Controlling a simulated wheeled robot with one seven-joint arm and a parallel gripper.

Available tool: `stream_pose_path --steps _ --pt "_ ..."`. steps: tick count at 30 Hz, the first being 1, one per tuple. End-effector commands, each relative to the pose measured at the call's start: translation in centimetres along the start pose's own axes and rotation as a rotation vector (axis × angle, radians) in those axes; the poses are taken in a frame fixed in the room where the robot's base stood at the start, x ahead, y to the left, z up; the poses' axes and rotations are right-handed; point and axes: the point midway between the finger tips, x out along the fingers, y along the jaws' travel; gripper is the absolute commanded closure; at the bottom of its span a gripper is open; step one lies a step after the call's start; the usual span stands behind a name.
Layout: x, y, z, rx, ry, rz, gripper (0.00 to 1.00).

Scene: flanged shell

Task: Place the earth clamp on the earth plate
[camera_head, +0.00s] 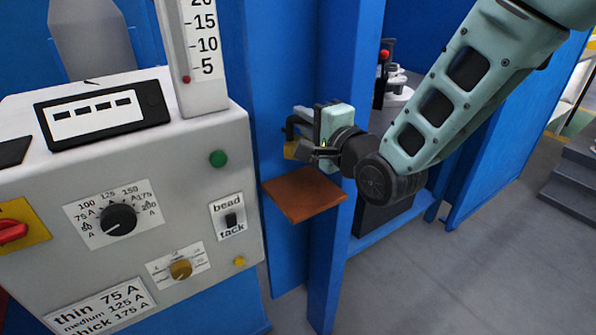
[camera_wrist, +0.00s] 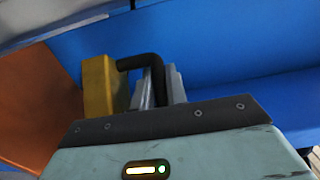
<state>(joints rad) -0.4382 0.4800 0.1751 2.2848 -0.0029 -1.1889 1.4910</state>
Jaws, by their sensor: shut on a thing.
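The earth clamp (camera_head: 291,149) has a yellow-brass block and a black curved handle. My gripper (camera_head: 304,134) is shut on it, at the blue post. In the wrist view the clamp's yellow block (camera_wrist: 99,86) stands left of the grey fingers (camera_wrist: 160,88), with the black handle reaching into them. The earth plate (camera_head: 304,194) is a flat copper-brown square fixed low at the blue post. The clamp is above the plate's back left part in the head view, apparently with a gap. The plate also shows at the left of the wrist view (camera_wrist: 32,100).
A grey welding machine (camera_head: 190,170) with dials and switches stands close on the left. Open grey floor (camera_head: 480,250) lies to the right, with dark steps (camera_head: 575,175) at the edge.

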Motion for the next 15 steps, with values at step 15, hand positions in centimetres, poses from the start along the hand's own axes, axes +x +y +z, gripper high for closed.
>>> stream_pose_path --steps 15 --pt "0.0 6.3 0.1 0.000 -0.001 0.001 1.00"
